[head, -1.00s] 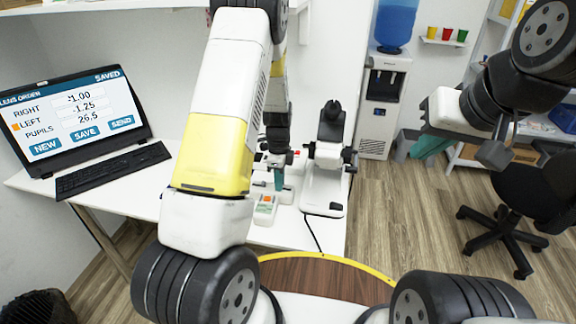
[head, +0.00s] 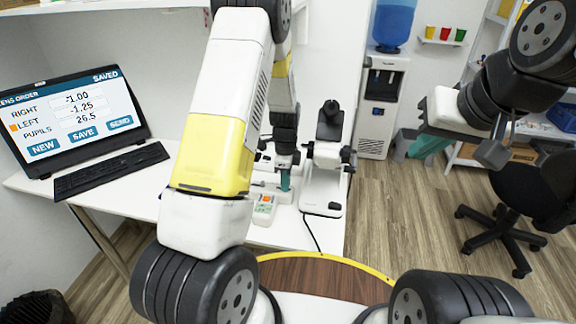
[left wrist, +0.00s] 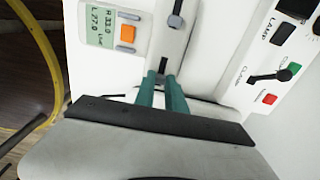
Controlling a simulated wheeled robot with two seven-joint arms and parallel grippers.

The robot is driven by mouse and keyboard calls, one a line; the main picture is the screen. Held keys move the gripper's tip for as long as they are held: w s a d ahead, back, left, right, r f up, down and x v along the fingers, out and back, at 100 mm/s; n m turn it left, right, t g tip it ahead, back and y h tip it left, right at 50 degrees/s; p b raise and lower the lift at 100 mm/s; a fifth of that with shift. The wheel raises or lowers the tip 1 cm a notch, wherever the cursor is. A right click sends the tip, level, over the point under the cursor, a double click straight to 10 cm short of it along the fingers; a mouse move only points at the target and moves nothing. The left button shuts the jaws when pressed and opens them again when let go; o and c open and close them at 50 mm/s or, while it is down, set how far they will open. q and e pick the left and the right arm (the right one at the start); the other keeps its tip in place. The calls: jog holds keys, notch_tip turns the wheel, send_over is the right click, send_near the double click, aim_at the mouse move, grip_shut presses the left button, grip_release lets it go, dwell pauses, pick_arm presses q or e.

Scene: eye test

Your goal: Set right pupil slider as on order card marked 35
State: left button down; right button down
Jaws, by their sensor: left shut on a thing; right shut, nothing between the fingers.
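My left gripper (head: 285,183) reaches down to the white pupil device on the desk. In the left wrist view the teal fingers of the left gripper (left wrist: 162,78) are shut on a small dark slider knob (left wrist: 162,66), mostly hidden between the tips. My right gripper (head: 432,148) is shut and empty, held off to the right. I see no order card marked 35.
A laptop (head: 75,112) shows a lens order with right -1.00, left -1.25, pupils 26.5 and SAVED. A white instrument (head: 324,185) stands right of the device. In the wrist view, a panel with a lamp switch (left wrist: 298,8) is at right. A chair (head: 530,205) stands on the floor.

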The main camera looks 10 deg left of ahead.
pick_arm(q)
jog(key=c, duration=1.4)
grip_release()
jog(key=shift+o, duration=0.2)
jog(key=shift+a, duration=0.1)
